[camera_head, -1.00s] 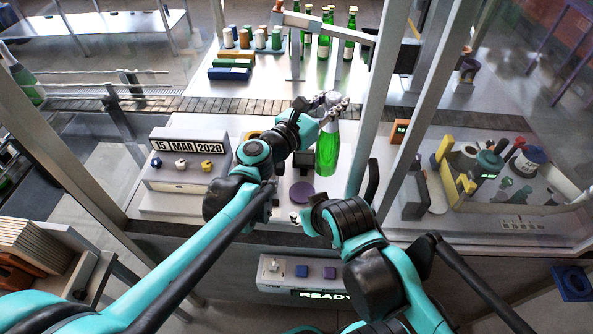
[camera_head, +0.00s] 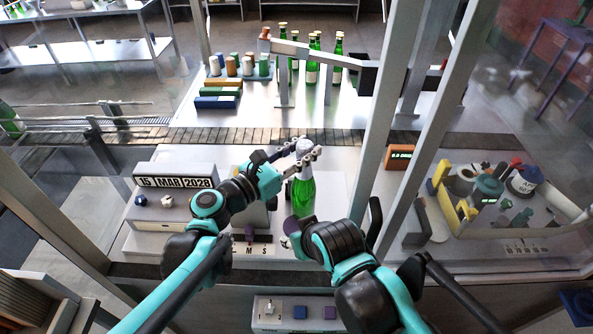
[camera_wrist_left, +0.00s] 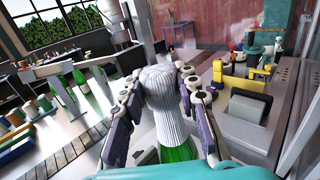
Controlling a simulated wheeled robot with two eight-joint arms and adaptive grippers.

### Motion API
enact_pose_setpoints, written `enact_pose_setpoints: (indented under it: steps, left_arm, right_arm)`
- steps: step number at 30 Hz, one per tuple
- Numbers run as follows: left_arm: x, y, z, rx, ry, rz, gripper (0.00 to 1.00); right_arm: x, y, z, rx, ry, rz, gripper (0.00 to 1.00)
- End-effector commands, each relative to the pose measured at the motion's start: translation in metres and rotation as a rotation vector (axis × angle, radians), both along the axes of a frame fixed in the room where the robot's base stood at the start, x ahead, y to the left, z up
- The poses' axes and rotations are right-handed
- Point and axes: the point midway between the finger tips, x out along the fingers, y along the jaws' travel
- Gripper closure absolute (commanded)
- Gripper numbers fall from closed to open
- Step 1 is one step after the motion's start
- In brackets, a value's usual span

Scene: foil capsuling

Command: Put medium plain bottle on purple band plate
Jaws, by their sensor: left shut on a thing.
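A green bottle (camera_head: 303,193) with a silver-white foil top stands upright in my left gripper (camera_head: 303,154). The left fingers are shut around its foil neck; the foil (camera_wrist_left: 165,95) fills the gap between the pads in the left wrist view. A purple patch (camera_head: 291,226), which looks like the purple plate, shows at the lower left of the bottle's foot. I cannot tell whether the bottle touches it. My right gripper (camera_head: 288,241) is low beside that patch, mostly hidden by its own wrist, so its opening is unclear.
A date block (camera_head: 175,182) stands left, and a small rack marked with size letters (camera_head: 253,250) is near the front. Frame posts (camera_head: 375,130) rise to the right. Several green bottles (camera_head: 312,70) stand behind the conveyor (camera_head: 250,137).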

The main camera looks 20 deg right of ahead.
Motion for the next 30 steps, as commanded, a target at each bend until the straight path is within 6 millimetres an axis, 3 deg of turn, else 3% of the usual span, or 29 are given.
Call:
enact_pose_setpoints:
  steps: [5, 10, 17, 29, 30]
  left_arm:
    - [0.000, 0.017, -0.009, -0.003, 0.001, 0.001, 1.00]
    - [0.000, 0.018, -0.019, -0.001, 0.001, 0.000, 1.00]
    - [0.000, 0.018, -0.049, -0.003, 0.001, 0.000, 1.00]
    - [0.000, 0.018, -0.054, -0.002, 0.000, 0.000, 1.00]
    - [0.000, 0.018, -0.054, 0.000, 0.000, 0.000, 0.62]
  right_arm:
    - [0.000, 0.000, -0.003, 0.000, 0.000, 0.000, 0.60]
    - [0.000, 0.000, -0.007, 0.000, 0.000, 0.000, 0.60]
    - [0.000, 0.000, -0.018, 0.000, 0.000, 0.000, 0.60]
    - [0.000, 0.000, -0.020, 0.000, 0.000, 0.000, 0.60]
    - [0.000, 0.000, -0.020, 0.000, 0.000, 0.000, 0.60]
